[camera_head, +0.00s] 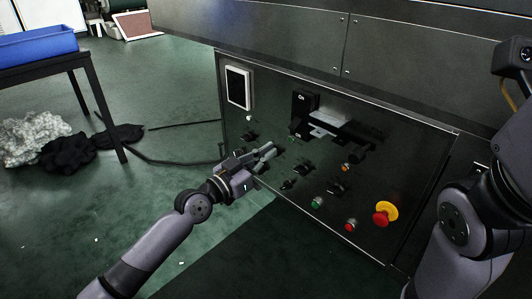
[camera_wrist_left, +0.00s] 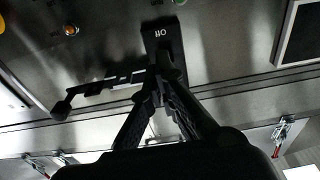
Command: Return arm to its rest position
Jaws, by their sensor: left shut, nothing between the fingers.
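My left gripper (camera_head: 268,152) is shut and empty in front of the dark control panel (camera_head: 400,160), with its arm coming from the lower left. In the head view it is left of and below the black lever switch (camera_head: 303,104). In the left wrist view the shut fingertips (camera_wrist_left: 158,84) overlap the lower end of the labelled switch block (camera_wrist_left: 163,38); contact cannot be told. My right arm (camera_head: 470,225) is folded at the right edge; its gripper is out of view.
The panel carries a white-framed screen (camera_head: 238,87), a green button (camera_head: 317,203), a red button (camera_head: 350,225) and a red emergency stop (camera_head: 382,214) on yellow. A table with a blue bin (camera_head: 38,45) stands at left, near cloth heaps (camera_head: 68,153). Floor left of my arm is mostly open.

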